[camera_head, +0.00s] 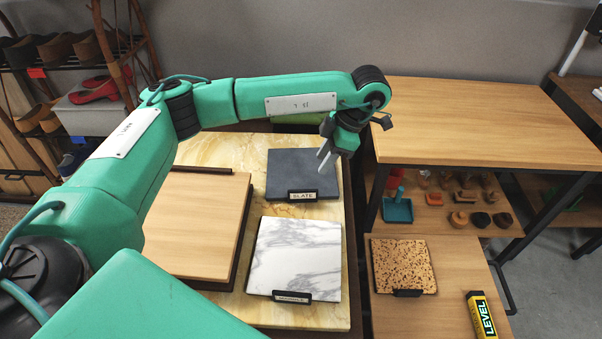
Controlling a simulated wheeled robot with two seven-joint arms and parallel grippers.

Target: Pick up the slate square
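The slate square (292,165) is a dark grey tile with a black label holder reading SLATE at its front edge. It lies on the yellowish marble-patterned table top, behind the white marble square (297,255). My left arm comes in from the left, and its gripper (325,160) points down above the right part of the slate square. The fingers look close together, but I cannot tell whether a gap is between them. I cannot tell whether they touch the slate. My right gripper is not in view.
A wooden board (200,220) lies left of the squares. A speckled brown square (403,266) and a yellow level box (482,315) lie on a lower wooden surface at right. A higher wooden table (480,120) stands at back right. A shoe rack is at far left.

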